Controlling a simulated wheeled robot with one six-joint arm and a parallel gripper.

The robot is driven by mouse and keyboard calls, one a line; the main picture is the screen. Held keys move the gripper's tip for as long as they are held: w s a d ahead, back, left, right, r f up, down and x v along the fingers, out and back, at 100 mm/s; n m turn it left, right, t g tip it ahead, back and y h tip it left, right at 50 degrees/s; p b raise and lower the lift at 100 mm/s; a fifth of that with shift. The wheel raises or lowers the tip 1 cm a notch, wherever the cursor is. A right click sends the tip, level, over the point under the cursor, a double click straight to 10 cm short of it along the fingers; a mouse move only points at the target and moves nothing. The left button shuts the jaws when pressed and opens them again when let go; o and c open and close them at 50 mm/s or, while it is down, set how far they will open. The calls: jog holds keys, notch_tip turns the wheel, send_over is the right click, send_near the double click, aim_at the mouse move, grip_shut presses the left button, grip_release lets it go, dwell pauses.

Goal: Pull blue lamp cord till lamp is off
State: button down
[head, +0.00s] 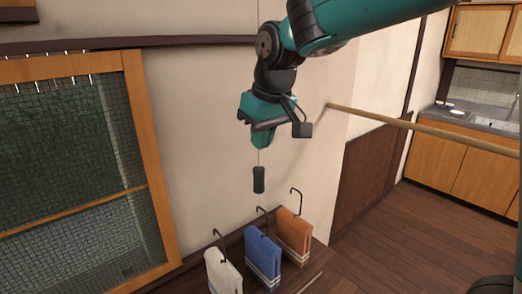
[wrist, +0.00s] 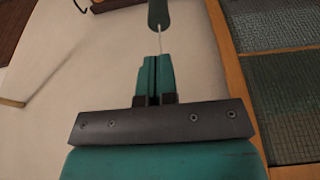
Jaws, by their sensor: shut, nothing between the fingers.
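My gripper (head: 261,144) is shut in front of the pale wall, with its fingers pointing down. A thin pale cord (head: 259,157) runs down from the fingertips to a dark green, cylindrical pull (head: 259,180), which hangs upright below them. In the wrist view the shut fingers (wrist: 154,62) are side by side, and the cord (wrist: 159,40) meets their tips. The pull (wrist: 158,14) is at the top edge there. Whether the cord passes behind or beside the fingers cannot be told. Its upper part is hidden by my gripper. No lamp is in view, and no blue cord shows.
White (head: 223,271), blue (head: 262,259) and orange (head: 294,236) folded cloths with dark hooks stand below the pull. A wooden pole (head: 420,126) reaches in from the right. A wood-framed window (head: 150,165) is at left.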

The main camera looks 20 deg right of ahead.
aim_at(262, 170)
notch_tip(262, 170, down, 4)
jog(key=shift+f+p, duration=0.1)
jog(key=shift+p, duration=0.45)
jog(key=shift+f, duration=0.1)
notch_tip(262, 170, down, 4)
jog(key=b, duration=0.3)
jog(key=shift+f, duration=0.1)
notch_tip(262, 170, up, 5)
jog(key=p, duration=0.4)
jog(key=shift+f, duration=0.1)
jog(key=b+v, duration=0.3)
jog(key=v, duration=0.6)
jog(key=shift+s+r, duration=0.2)
jog(key=shift+r, duration=0.05)
